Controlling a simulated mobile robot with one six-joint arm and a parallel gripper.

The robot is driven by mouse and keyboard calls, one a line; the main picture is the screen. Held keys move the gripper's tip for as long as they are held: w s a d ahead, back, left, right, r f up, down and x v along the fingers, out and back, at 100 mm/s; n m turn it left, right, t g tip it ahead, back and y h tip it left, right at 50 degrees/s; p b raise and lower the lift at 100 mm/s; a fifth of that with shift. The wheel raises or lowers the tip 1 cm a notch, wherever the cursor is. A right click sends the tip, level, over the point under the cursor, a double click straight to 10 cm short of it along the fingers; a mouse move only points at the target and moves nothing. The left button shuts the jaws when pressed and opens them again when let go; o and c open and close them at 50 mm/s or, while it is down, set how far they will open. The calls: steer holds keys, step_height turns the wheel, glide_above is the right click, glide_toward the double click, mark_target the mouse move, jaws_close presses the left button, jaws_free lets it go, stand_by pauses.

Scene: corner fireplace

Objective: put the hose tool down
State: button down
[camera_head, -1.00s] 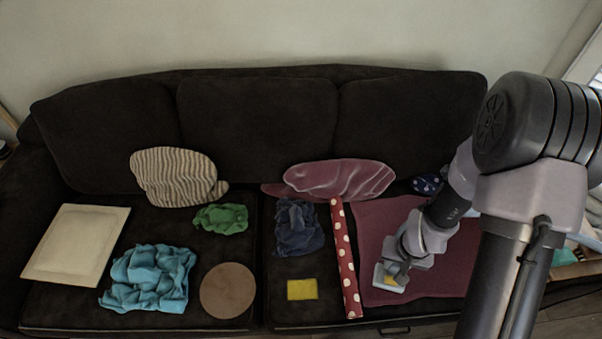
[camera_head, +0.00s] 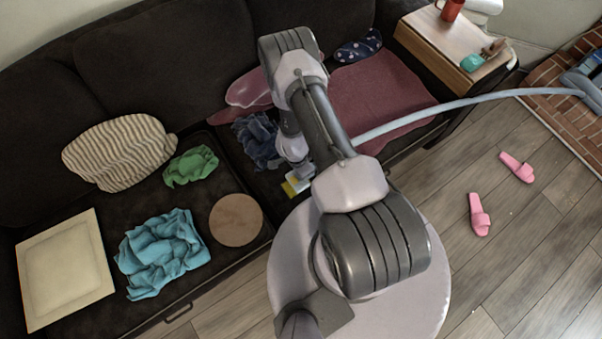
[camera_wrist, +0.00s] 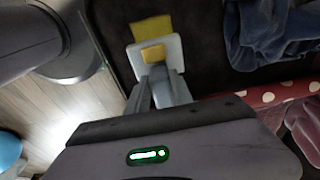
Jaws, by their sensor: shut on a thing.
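My gripper (camera_wrist: 160,88) is shut on the hose tool, whose pale, plate-like head (camera_wrist: 174,46) with a yellow patch shows in the wrist view. In the head view the tool (camera_head: 298,178) is low over the dark sofa's front part, beside the yellow cloth (camera_head: 289,189). The yellow cloth (camera_wrist: 150,26) also shows just beyond the head in the wrist view. I cannot tell whether the tool touches the seat. A pale grey hose (camera_head: 470,101) runs from the brick hearth to behind my arm, which hides its near end.
Near the tool lie a dark blue cloth (camera_head: 257,142), a round brown disc (camera_head: 236,220) and a red dotted roll (camera_wrist: 272,94). Farther left are a teal cloth (camera_head: 160,255) and a cream panel (camera_head: 65,268). Pink slippers (camera_head: 479,214) lie on the wooden floor.

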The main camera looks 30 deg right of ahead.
steer(key=shift+a+f+b, duration=0.1)
steer(key=shift+f+b, duration=0.65)
steer(key=shift+f, duration=1.2)
steer(key=c, duration=1.1)
jaws_free()
